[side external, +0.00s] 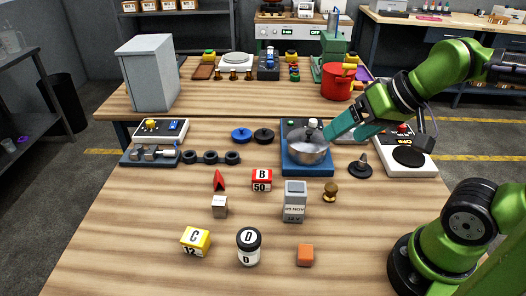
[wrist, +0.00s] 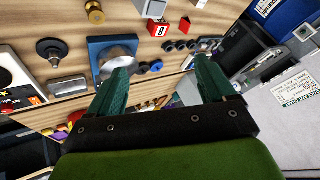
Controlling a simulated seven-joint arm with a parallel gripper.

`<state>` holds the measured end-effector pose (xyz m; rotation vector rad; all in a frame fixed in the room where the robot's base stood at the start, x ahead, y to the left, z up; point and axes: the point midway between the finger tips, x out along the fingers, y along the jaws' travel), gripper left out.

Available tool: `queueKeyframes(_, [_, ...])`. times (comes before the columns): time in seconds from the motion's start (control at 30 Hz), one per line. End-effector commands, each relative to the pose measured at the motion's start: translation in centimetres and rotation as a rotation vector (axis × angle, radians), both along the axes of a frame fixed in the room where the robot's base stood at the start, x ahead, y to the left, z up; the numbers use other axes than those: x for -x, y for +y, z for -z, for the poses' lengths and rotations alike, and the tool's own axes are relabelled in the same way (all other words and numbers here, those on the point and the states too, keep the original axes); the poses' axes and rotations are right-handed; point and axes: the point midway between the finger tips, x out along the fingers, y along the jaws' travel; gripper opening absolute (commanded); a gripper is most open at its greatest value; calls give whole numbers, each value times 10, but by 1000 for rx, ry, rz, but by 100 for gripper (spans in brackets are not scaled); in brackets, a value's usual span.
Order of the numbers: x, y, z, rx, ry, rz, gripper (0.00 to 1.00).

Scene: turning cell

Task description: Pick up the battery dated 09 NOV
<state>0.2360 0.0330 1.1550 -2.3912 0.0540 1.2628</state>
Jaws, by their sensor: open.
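I cannot read a 09 NOV date on anything in view. A grey upright block (side external: 294,203) with small dark print on its front stands on the near table, right of centre; its text is too small to read surely. Its top also shows at the top edge of the wrist view (wrist: 152,8). My gripper (side external: 333,138) is above the blue-based machine with the metal bowl (side external: 308,152), behind the grey block and apart from it. In the wrist view my gripper (wrist: 162,66) has its two green fingers spread wide with nothing between them.
The near-left table is clear.

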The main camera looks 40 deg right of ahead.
Motion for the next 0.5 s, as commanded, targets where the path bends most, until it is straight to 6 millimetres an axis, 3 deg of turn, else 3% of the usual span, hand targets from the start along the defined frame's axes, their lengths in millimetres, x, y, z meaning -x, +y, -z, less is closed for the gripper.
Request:
queueKeyframes(0.17, [-3,7,9,0,44,-29,83])
queueKeyframes(0.33, [-29,22,18,15,194,-68,83])
queueKeyframes(0.5, [-59,38,29,25,422,26,83])
